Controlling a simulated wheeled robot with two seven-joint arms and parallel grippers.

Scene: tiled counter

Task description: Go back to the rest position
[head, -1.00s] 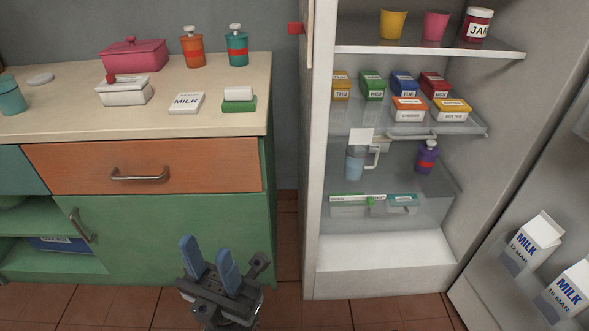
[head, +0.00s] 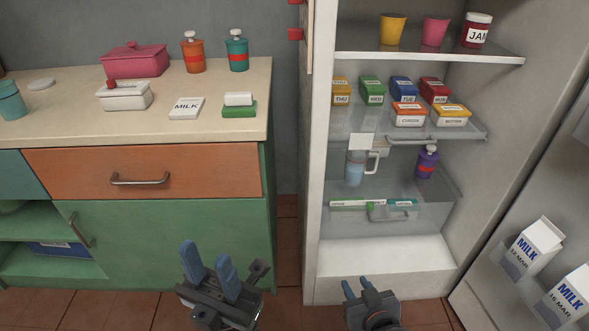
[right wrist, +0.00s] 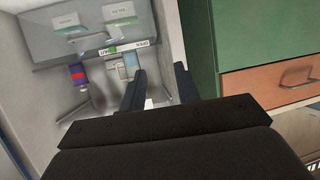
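My left gripper (head: 211,268) is low in front of the green cabinet in the head view. Its two blue-grey fingers are apart with nothing between them. My right gripper (head: 355,287) is at the bottom of the head view, in front of the fridge's base. Its fingers are apart and empty. In the right wrist view its two dark fingers (right wrist: 160,88) also stand apart, with the fridge inside behind them. Neither gripper touches anything.
The open fridge (head: 385,258) stands at the right, with boxes, cups and a jug on its shelves. Milk cartons (head: 533,246) stand in its open door. The counter (head: 60,125) over the green cabinet (head: 165,240) holds pots, bottles and small boxes. Tiled floor (head: 287,245) shows between cabinet and fridge.

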